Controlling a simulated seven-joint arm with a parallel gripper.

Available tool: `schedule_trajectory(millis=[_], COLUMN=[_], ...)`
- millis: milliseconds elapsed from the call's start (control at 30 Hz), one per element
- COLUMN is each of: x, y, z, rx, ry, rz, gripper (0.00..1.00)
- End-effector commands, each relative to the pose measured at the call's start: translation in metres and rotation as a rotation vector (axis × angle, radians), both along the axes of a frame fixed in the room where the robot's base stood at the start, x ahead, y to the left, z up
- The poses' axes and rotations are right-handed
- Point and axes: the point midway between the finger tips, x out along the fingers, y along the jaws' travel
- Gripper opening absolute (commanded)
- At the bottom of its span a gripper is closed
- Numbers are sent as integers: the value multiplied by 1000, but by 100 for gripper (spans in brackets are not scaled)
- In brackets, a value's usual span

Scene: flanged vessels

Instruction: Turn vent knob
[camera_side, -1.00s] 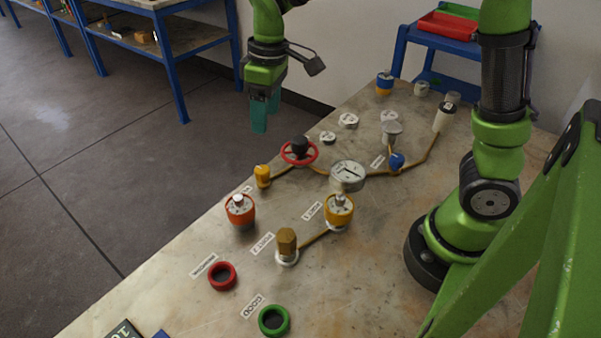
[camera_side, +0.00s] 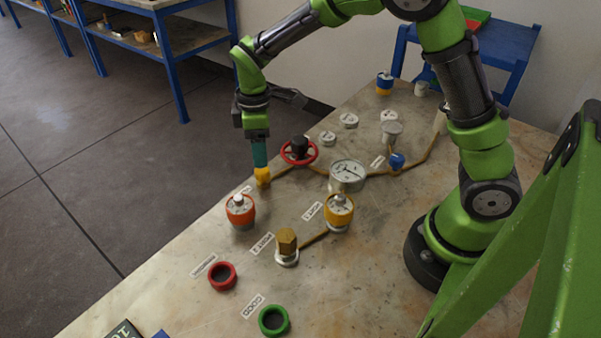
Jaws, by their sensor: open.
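A small yellow knob (camera_side: 263,177) stands at the left end of the brown pipe, near the table's left edge. Its label beside it is too small to read, so I cannot confirm that it is the vent knob. My gripper (camera_side: 260,164) points down with its teal fingers right at the top of the yellow knob. The fingers overlap in this view, so the gap between them is hidden. I cannot tell whether they touch the knob. The gripper holds nothing that I can see.
A red handwheel (camera_side: 299,152) stands close to the right of my gripper. A round gauge (camera_side: 347,174) and a blue knob (camera_side: 397,161) lie further right. An orange-collared vessel (camera_side: 240,210) stands just in front of the yellow knob. The front table carries red (camera_side: 222,276) and green (camera_side: 273,320) rings.

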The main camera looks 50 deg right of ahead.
Motion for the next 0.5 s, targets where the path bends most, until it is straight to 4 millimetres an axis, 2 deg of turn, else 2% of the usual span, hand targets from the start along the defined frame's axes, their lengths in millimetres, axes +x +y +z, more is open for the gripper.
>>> schedule_trajectory(millis=[33, 200, 333, 500], x=[-1, -1, 0, 0], y=[0, 0, 0, 0], z=[-12, -40, -53, -58], rx=[-1, -1, 0, 0], ry=[6, 4, 3, 0], rz=[-1, -2, -2, -2], gripper=[63, 63, 63, 63])
